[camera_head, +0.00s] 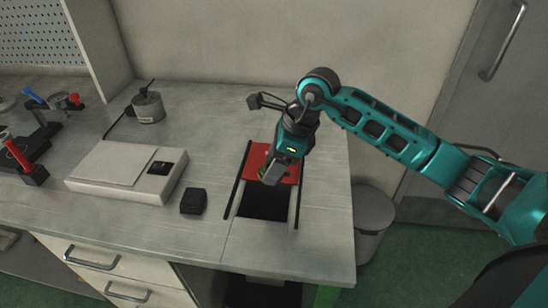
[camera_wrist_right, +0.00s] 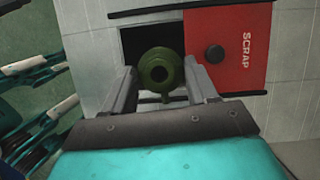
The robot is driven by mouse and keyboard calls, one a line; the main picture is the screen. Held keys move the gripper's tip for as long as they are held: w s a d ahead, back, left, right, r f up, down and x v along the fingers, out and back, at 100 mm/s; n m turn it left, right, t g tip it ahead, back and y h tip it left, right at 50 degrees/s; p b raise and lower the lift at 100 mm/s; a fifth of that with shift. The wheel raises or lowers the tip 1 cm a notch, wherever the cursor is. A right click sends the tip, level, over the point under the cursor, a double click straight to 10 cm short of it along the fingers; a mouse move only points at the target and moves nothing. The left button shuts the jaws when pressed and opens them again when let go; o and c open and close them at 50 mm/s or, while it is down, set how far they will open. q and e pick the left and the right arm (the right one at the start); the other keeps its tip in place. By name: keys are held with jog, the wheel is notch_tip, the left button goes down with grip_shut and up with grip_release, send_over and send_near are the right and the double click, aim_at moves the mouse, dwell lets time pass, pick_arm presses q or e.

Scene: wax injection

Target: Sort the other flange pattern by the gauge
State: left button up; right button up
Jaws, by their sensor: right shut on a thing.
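My right gripper (camera_head: 271,176) is shut on a green flange pattern (camera_wrist_right: 160,72), a round piece with a central hole and a small stem. In the head view only a sliver of the pattern (camera_head: 262,174) shows beside the fingers. The gripper is above the opening in the bench. A red lid marked SCRAP (camera_wrist_right: 228,85), with a dark knob, covers part of that opening; the rest is open and dark. The red lid also shows in the head view (camera_head: 258,154). My left gripper is not in view. I cannot tell which thing is the gauge.
A white flat box with a dark panel (camera_head: 110,165) lies left of the opening, with a small black block (camera_head: 193,201) between. A grey pot (camera_head: 148,107) stands behind. Tools with red and blue handles are at far left. The bench (camera_head: 322,200) is clear right of the opening.

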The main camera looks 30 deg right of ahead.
notch_tip(320, 180, down, 2)
jog(key=shift+f+b, duration=0.15)
jog(key=shift+b, duration=0.35)
jog(key=o, duration=1.1)
jog(key=v, duration=1.3)
jog(key=shift+p, duration=0.3)
jog(key=shift+f, duration=0.1)
